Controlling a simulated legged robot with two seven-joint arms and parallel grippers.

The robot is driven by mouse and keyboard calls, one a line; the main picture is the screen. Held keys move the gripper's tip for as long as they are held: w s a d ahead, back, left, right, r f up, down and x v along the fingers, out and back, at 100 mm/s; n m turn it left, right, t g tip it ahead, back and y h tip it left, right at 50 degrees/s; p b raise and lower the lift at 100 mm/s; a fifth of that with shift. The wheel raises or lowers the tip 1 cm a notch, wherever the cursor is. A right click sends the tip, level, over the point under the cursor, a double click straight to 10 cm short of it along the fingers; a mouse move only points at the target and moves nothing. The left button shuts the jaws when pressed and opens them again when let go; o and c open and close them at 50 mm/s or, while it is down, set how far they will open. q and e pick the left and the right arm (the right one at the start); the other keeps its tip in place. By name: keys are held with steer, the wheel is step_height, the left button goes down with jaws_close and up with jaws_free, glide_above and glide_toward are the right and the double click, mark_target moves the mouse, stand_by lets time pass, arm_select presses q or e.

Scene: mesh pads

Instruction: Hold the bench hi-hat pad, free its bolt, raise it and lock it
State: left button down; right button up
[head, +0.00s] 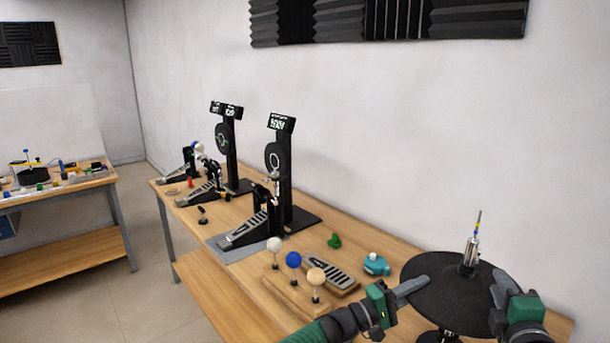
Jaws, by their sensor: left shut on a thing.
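The hi-hat pad (447,297) is a wide black disc at the right front of the bench, above a dark stand base (440,337). A silver clutch (470,252), with a thin rod rising above it, stands up from the pad's middle. I cannot make out its bolt separately. My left gripper (413,288) reaches in from the left and is shut on the pad's left rim. My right gripper (501,287) is at the pad's right side. Its fingers are foreshortened, so its opening and any contact with the pad are unclear.
The wooden bench (372,240) runs along the wall. A teal object (376,265), a pedal plate (330,275) and a block with several ball-headed beaters (293,260) lie left of the pad. Black kick-pad towers (283,180) stand further back. Another table (50,194) is at far left.

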mark_target(478, 260)
steer(key=shift+w+a+r+n+t+y, duration=0.15)
steer(key=shift+w+a+r+t, duration=0.15)
steer(key=shift+a, duration=0.3)
steer(key=shift+w+a+r+n+t+y, duration=0.2)
steer(key=shift+w+a+r, duration=0.15)
steer(key=shift+a, duration=0.25)
steer(key=m, duration=0.5)
steer(key=shift+w+m, duration=0.15)
steer(key=shift+m, duration=0.1)
steer(key=m, duration=0.3)
steer(key=shift+w+m, duration=0.1)
steer(key=shift+m, duration=0.2)
steer(key=m, duration=0.5)
steer(key=shift+w+m, duration=0.15)
steer(key=shift+m, duration=0.25)
steer(key=m, duration=0.3)
steer(key=shift+w+m, duration=0.1)
steer(key=shift+m, duration=0.3)
steer(key=shift+x, duration=2)
steer(key=shift+c, duration=0.4)
